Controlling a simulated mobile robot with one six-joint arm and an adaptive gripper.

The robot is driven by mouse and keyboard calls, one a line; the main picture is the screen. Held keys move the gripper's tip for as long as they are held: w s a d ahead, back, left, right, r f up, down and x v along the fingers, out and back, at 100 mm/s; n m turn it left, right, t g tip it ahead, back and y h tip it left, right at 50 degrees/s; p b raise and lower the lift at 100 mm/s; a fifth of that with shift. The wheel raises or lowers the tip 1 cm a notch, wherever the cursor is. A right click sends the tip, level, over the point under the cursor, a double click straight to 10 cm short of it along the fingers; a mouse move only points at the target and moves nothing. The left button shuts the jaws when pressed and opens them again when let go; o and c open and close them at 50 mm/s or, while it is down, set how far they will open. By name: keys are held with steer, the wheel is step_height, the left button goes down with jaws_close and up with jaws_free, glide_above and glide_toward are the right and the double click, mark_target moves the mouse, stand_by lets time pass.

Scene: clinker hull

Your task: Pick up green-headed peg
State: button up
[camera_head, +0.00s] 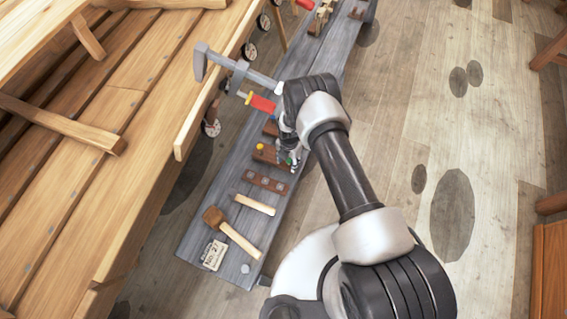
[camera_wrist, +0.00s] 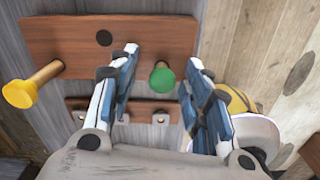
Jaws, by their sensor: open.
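The green-headed peg (camera_wrist: 163,77) stands in a brown wooden block (camera_wrist: 70,38), seen between my gripper's two fingers in the wrist view. My gripper (camera_wrist: 163,57) is open, with one finger on each side of the green head and a visible gap to both. In the head view my gripper (camera_head: 288,150) is low over the block (camera_head: 270,157), and a bit of the green head (camera_head: 290,161) shows beside it. How deep the fingers reach around the peg is hard to tell.
A yellow-headed peg (camera_wrist: 20,93) stands at the block's other end, with a dark hole between. A flat brown strip (camera_head: 265,182), a mallet (camera_head: 228,232) and a tag (camera_head: 214,255) lie on the grey bench (camera_head: 195,235). A clamp (camera_head: 235,68) stands behind; the hull is left.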

steer(key=shift+d+r, duration=0.1)
steer(key=shift+d, duration=0.05)
steer(key=shift+c, duration=0.6)
steer(key=c, duration=0.7)
steer(key=shift+r, duration=0.1)
